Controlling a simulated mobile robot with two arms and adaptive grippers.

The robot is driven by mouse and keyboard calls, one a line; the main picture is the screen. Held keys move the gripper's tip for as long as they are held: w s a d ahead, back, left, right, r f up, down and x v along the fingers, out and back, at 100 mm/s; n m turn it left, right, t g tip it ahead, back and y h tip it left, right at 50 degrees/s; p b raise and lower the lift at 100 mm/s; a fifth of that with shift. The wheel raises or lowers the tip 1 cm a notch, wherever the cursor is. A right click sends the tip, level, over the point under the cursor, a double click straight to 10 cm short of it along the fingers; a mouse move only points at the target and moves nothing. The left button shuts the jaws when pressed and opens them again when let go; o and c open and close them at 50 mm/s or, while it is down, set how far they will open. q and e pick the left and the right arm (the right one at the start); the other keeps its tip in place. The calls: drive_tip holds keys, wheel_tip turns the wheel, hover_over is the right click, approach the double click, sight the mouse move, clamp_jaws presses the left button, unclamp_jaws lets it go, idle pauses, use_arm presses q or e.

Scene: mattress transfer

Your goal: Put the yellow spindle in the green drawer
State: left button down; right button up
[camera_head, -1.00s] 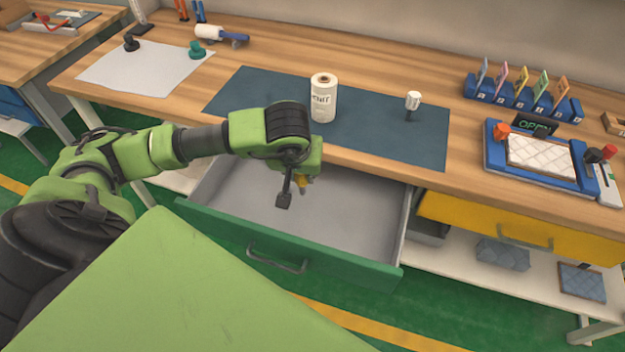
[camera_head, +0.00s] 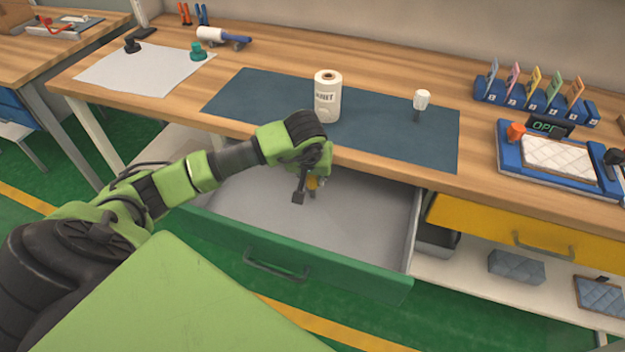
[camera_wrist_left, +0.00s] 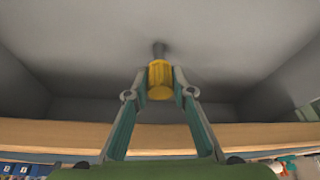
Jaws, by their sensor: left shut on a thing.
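The yellow spindle (camera_wrist_left: 160,80) is between the fingertips of my left gripper (camera_wrist_left: 159,88) in the left wrist view, with its thin grey shaft pointing away from the gripper. In the head view the left gripper (camera_head: 308,190) is over the open green drawer (camera_head: 300,262), and only a little of the spindle (camera_head: 313,182) shows beside the fingers. The grey drawer floor looks bare. I cannot tell whether the shaft touches the floor. My right gripper is in neither view.
The bench edge runs just behind my left gripper. On the dark mat (camera_head: 390,135) stand a white roll (camera_head: 327,100) and a white-handled tool (camera_head: 421,101). The closed yellow drawer (camera_head: 520,228) is to the right. A blue tray with a quilted pad (camera_head: 560,158) lies on the bench.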

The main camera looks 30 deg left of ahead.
use_arm(q)
drive_tip(key=shift+f, duration=0.1)
drive_tip(key=c, duration=1.7)
unclamp_jaws()
drive_tip(key=shift+s+r, duration=0.1)
drive_tip(key=shift+r, duration=0.5)
drive_tip(key=v, duration=1.1)
drive_tip(key=shift+s+d, duration=0.1)
drive_tip(key=shift+s, duration=0.05)
